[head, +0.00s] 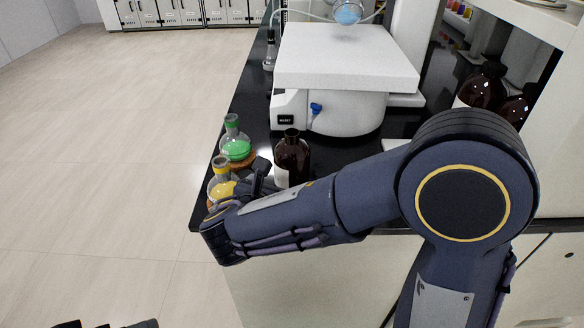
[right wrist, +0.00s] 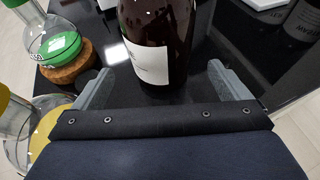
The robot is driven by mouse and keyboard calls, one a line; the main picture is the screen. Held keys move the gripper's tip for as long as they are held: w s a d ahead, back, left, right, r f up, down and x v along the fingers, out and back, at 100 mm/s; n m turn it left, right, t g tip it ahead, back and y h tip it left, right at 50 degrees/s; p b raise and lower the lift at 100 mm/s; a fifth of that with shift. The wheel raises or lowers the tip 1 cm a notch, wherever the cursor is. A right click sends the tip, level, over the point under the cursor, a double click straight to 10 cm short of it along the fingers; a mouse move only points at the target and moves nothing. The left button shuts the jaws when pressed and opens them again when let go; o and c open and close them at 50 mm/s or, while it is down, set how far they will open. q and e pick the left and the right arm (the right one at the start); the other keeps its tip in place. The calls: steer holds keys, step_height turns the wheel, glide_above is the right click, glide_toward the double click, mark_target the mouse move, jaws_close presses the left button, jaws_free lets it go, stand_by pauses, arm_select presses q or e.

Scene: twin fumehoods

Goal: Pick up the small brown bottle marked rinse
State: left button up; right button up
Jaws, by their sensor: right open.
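A small brown bottle (head: 292,156) with a dark cap and a white label stands upright on the black bench top. I cannot read its label. My right gripper (head: 262,174) is at the bottle's left, low over the bench edge, partly hidden by my forearm. In the right wrist view the bottle (right wrist: 158,30) stands just ahead of the open fingers (right wrist: 163,86), roughly centred between them; no contact shows. Dark pieces at the head view's bottom left edge may be my left gripper (head: 108,325); too little shows to tell its state.
A green flask (head: 236,146) and a yellow flask (head: 221,184) stand on cork rings close left of the bottle. A white hotplate device (head: 340,60) stands behind it. Larger brown bottles (head: 483,86) stand at the right. The bench's left edge (head: 222,125) is near.

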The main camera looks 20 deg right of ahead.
mark_target(292, 173)
steer(key=x, duration=0.7)
steer(key=shift+w+d, duration=0.1)
steer(key=shift+d, duration=0.05)
steer(key=c, duration=1.4)
steer(key=shift+r, duration=0.1)
steer(key=shift+c, duration=0.6)
